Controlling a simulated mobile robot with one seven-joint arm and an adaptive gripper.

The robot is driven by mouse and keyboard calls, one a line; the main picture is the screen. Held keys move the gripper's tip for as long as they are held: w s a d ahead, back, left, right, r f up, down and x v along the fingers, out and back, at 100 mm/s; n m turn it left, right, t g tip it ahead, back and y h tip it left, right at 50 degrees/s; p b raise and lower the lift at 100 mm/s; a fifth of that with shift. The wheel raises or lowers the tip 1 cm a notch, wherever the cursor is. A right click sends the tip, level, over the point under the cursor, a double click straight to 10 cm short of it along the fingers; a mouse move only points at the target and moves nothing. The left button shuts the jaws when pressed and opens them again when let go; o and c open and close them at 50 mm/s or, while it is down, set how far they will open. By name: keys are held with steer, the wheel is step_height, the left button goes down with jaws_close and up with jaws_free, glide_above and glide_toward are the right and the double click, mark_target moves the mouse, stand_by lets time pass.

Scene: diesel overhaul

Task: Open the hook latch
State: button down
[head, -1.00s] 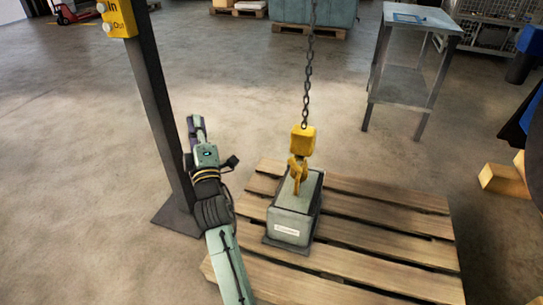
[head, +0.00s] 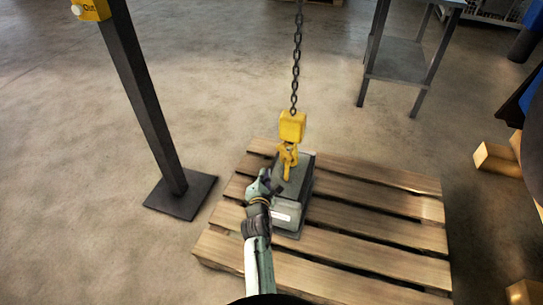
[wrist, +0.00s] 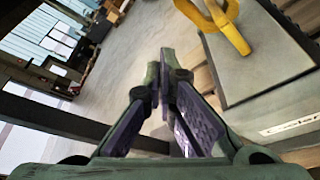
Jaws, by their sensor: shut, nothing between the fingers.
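The yellow hook (head: 287,166) hangs below its yellow block (head: 292,127) at the end of a dark chain (head: 296,65). Its lower part is over the top of a grey box (head: 302,174). The latch is too small to make out in the head view. The wrist view shows part of the yellow hook (wrist: 232,34) at the top right, cut off by the frame, above the grey box (wrist: 262,72). My gripper (head: 271,180) is just left of the hook, beside the box. Its fingertips (wrist: 162,66) are together and empty, apart from the hook in the wrist view.
The box stands on a wooden pallet (head: 375,205). A dark post with a base plate (head: 181,192) stands left of it, its yellow In/Out control box (head: 92,10) at the top. A metal side table (head: 398,60) stands behind right.

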steer(key=w+d+p, duration=0.3)
steer(key=w, duration=0.6)
steer(key=shift+d+r, duration=0.15)
steer(key=shift+r, duration=0.1)
steer(key=shift+b, duration=0.35)
steer(key=shift+r+m+b, duration=0.15)
steer(key=shift+m+b, duration=0.15)
steer(key=shift+b, duration=0.1)
